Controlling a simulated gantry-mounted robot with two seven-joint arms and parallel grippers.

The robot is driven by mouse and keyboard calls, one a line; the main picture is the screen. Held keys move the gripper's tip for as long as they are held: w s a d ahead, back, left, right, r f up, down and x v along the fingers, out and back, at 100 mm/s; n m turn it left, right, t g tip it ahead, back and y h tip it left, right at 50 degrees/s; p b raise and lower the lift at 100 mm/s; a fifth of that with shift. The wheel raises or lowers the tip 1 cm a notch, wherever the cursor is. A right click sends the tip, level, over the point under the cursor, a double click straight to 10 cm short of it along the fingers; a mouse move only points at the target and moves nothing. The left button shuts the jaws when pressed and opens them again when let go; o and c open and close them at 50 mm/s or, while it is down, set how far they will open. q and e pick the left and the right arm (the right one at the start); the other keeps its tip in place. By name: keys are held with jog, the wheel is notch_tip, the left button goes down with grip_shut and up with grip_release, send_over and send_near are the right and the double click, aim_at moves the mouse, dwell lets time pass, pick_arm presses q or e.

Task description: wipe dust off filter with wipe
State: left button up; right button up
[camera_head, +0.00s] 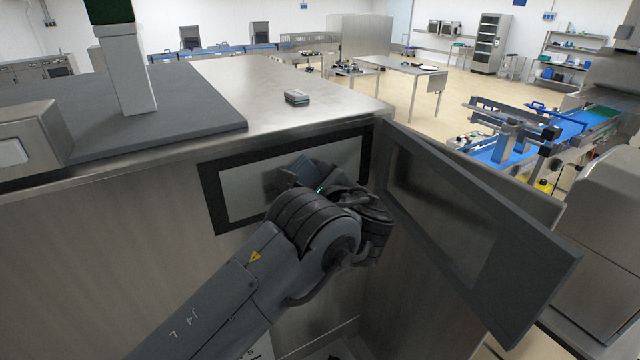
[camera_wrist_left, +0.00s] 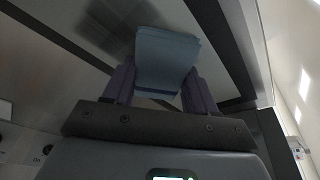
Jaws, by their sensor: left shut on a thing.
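The filter (camera_head: 243,192) is a pale grey panel in a black frame on the side of the steel machine. My left gripper (camera_head: 318,180) is in front of it, toward its right half, and hides part of it. In the left wrist view the left gripper (camera_wrist_left: 160,88) is shut on a folded blue wipe (camera_wrist_left: 166,58). The wipe sticks out toward the panel (camera_wrist_left: 60,22); I cannot tell whether it touches. A darker patch lies on the panel beside the wipe; I cannot tell whether it is dust or shadow. My right gripper is not in view.
A framed door (camera_head: 470,225) stands open just right of my left gripper. A small grey box (camera_head: 297,97) lies on the machine top (camera_head: 330,88). A conveyor with blue parts (camera_head: 500,150) stands farther right. The machine face left of the filter is clear.

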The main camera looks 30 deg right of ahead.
aim_at(261, 190)
pick_arm(q)
jog(key=shift+w+a+f+b, duration=0.15)
jog(key=shift+a+b, duration=0.35)
jog(key=shift+a, duration=1.75)
jog(key=shift+w+a+r+b, duration=0.1)
jog(key=shift+a+b, duration=0.35)
jog(key=shift+a, duration=1.8)
jog(key=shift+s+a, duration=0.1)
jog(key=shift+a, duration=0.05)
jog(key=shift+s+d+r+p, duration=0.1)
jog(key=shift+d+p, duration=0.05)
jog(key=shift+d, duration=1.8)
jog(key=shift+s+d+r+p, duration=0.1)
jog(key=shift+d+p, duration=0.05)
jog(key=shift+d, duration=1.8)
jog(key=d, duration=0.3)
jog(key=shift+w+f, duration=0.1)
jog(key=shift+w, duration=0.05)
